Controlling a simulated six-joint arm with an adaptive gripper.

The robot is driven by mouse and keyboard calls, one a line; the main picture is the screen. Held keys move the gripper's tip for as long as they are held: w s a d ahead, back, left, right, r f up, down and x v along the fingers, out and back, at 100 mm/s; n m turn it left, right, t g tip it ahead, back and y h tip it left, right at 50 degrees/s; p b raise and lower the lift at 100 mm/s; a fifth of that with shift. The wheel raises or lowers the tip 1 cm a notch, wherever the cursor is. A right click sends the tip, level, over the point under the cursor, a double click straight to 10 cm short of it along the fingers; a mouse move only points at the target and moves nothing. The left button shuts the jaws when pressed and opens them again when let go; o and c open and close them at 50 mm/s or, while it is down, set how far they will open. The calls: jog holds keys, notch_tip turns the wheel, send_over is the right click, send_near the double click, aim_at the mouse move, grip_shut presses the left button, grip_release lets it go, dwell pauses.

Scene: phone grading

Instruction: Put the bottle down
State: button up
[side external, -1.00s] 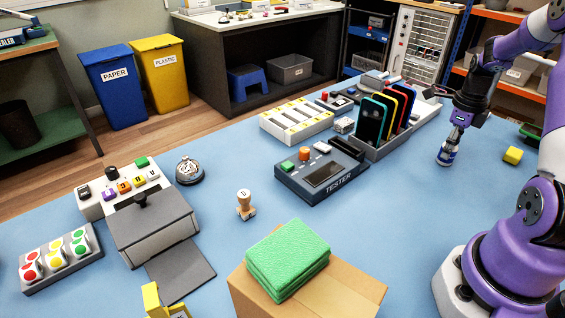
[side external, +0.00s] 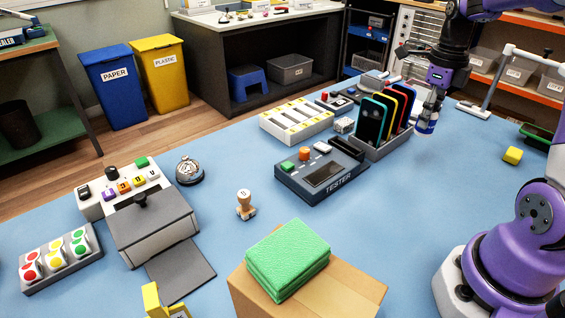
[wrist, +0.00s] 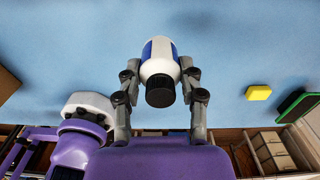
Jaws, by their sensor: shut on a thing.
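The bottle (side external: 427,124) is small, blue and white, and hangs in my gripper (side external: 430,105) just right of the phone rack in the side external view. In the wrist view the bottle (wrist: 158,60) shows its black cap toward the camera, with one finger of my gripper (wrist: 160,82) on each side. My gripper is shut on it. The bottle looks raised above the blue table (side external: 420,210); its exact height is hard to tell.
The phone rack (side external: 372,150) with several coloured phones stands close to the bottle's left. The tester (side external: 322,175) is farther left. Blue table in front of the bottle is clear.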

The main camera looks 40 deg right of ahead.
jog(key=s+a+r+n, duration=0.1)
jog(key=s+a, duration=0.2)
jog(key=a, duration=1.3)
jog(key=d+f, duration=0.2)
jog(key=d, duration=0.1)
jog(key=s+d+f, duration=0.1)
jog(key=d+f, duration=0.1)
jog(key=d, duration=0.2)
jog(key=d+f, duration=0.2)
jog(key=d, duration=0.2)
jog(key=shift+s+f, duration=0.15)
jog(key=shift+f, duration=0.2)
jog(key=shift+d+f, duration=0.2)
jog(key=shift+f, duration=1.85)
jog(key=shift+f, duration=0.1)
jog(key=shift+f, duration=0.1)
jog(key=o, duration=1.1)
jog(key=shift+o, duration=0.2)
